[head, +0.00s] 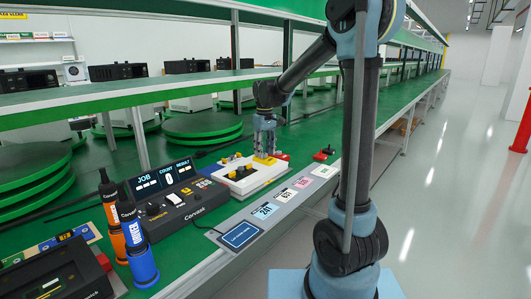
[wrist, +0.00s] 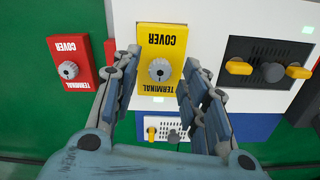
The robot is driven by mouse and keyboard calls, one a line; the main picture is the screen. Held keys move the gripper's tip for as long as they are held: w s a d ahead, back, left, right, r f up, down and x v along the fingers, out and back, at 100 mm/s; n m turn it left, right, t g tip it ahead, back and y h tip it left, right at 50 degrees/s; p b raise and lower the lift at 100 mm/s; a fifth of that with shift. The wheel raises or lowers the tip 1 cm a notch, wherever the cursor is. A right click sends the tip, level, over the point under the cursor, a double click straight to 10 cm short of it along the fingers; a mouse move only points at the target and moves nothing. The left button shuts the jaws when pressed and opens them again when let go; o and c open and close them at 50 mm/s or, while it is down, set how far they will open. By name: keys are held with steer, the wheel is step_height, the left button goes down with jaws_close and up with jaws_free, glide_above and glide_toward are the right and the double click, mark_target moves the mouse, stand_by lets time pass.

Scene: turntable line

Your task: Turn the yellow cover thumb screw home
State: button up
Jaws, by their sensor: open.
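The yellow terminal cover (wrist: 160,45) lies on a white unit (wrist: 215,60) in the wrist view. Its grey slotted thumb screw (wrist: 159,70) sits near the middle of the cover. My gripper (wrist: 159,64) is open, with one finger on each side of the cover and the screw between them; I cannot tell whether they touch the cover. In the head view my gripper (head: 265,143) points down over the white unit (head: 250,178), and the yellow cover (head: 265,160) shows just below it. The screw is too small to make out there.
A red terminal cover (wrist: 70,62) with its own screw lies to the left on green. A black panel (wrist: 268,62) with yellow knobs is to the right. In the head view a counter console (head: 172,205) and orange and blue drivers stand left of the unit.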

steer(key=shift+f, duration=0.3)
steer(key=shift+c, duration=0.6)
jaws_close()
steer(key=shift+d, duration=0.1)
steer(key=shift+m, duration=0.3)
steer(key=m, duration=1.1)
steer(key=shift+m, duration=0.3)
